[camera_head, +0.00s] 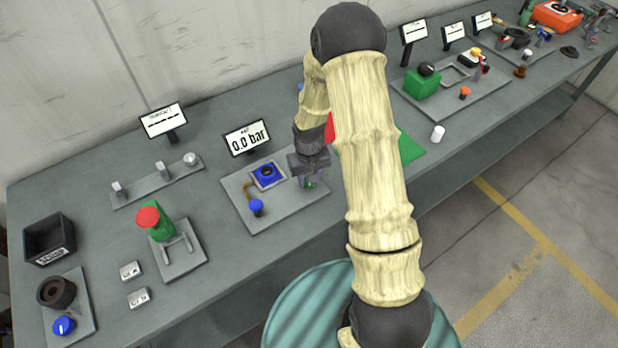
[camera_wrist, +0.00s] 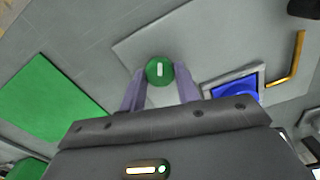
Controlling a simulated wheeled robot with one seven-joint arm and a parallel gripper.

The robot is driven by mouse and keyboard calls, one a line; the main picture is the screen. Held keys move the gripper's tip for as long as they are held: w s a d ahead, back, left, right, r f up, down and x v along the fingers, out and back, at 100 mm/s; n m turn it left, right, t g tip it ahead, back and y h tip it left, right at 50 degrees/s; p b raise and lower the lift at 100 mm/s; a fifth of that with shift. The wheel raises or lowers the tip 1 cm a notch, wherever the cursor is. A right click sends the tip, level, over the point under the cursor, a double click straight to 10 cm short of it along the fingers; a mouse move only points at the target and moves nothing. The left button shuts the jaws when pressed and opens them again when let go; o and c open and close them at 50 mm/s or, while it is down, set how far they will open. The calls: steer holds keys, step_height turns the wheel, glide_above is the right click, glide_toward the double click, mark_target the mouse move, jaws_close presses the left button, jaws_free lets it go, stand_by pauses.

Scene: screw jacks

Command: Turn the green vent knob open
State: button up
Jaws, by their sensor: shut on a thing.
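The green vent knob (camera_wrist: 159,71) is round with a white mark across its top. In the wrist view it sits between the two fingertips of my gripper (camera_wrist: 160,84), which is shut on it. The white mark runs roughly up and down in that view. In the head view my gripper (camera_head: 309,180) points down over the right part of a grey plate (camera_head: 283,208), and only a little green of the knob (camera_head: 310,186) shows.
A blue square part (camera_head: 267,175) and a blue knob (camera_head: 256,206) with a brass pipe are on the same plate, left of my gripper. A green mat (camera_head: 410,149) lies to the right. A red-topped green jack (camera_head: 160,225) stands further left. Bare bench lies in front of the plate.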

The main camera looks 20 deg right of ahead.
steer(key=n, duration=0.5)
steer(key=shift+n, duration=0.3)
stand_by(0.4)
steer(key=o, duration=1)
steer(key=shift+r, duration=0.15)
step_height(320, 180, up, 17)
steer(key=shift+r+b, duration=0.1)
steer(key=shift+b, duration=0.8)
steer(key=shift+s, duration=0.1)
